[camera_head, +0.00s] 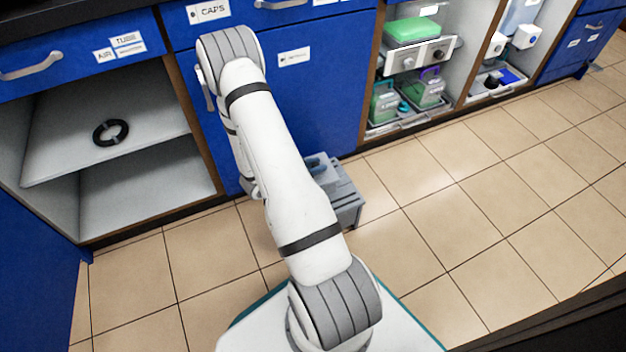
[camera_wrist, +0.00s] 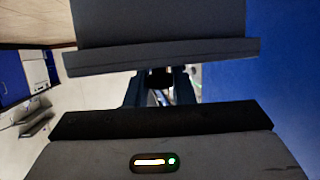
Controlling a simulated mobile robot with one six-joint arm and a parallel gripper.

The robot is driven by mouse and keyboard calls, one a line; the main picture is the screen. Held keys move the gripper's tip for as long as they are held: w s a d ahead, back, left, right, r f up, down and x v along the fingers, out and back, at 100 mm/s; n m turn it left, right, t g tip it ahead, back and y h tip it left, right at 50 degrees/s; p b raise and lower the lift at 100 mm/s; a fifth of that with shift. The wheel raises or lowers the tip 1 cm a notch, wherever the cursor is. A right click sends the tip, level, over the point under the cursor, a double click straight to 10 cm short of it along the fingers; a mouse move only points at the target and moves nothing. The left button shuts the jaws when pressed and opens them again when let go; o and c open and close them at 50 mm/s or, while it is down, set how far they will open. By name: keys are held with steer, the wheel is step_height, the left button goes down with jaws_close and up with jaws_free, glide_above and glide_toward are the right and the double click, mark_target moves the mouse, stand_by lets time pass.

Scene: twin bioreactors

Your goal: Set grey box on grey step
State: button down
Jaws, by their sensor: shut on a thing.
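In the wrist view a dark grey box (camera_wrist: 160,25) with a projecting lower rim fills the top, just beyond my fingers. My gripper (camera_wrist: 160,80) is shut on it; the grip point itself is mostly hidden by the rim. In the head view a grey stepped block, which looks like the grey step (camera_head: 346,198), stands on the floor by the blue cabinet, partly behind my arm. A smaller blue-grey piece shows at its upper left; I cannot tell whether that is part of the box. My gripper is hidden behind my arm in the head view.
Blue cabinets (camera_head: 318,95) line the back, close behind the step. An open shelf (camera_head: 100,150) at left holds a black ring (camera_head: 111,132). Shelves at right hold a green-topped device (camera_head: 412,30) and green containers (camera_head: 385,103). The tiled floor (camera_head: 470,200) at right is clear.

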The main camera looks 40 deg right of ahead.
steer(key=shift+w+a+f+b, duration=0.15)
steer(key=shift+f+b, duration=0.8)
steer(key=shift+f, duration=1.3)
steer(key=shift+f, duration=0.2)
steer(key=c, duration=1.2)
jaws_free()
steer(key=shift+c, duration=0.2)
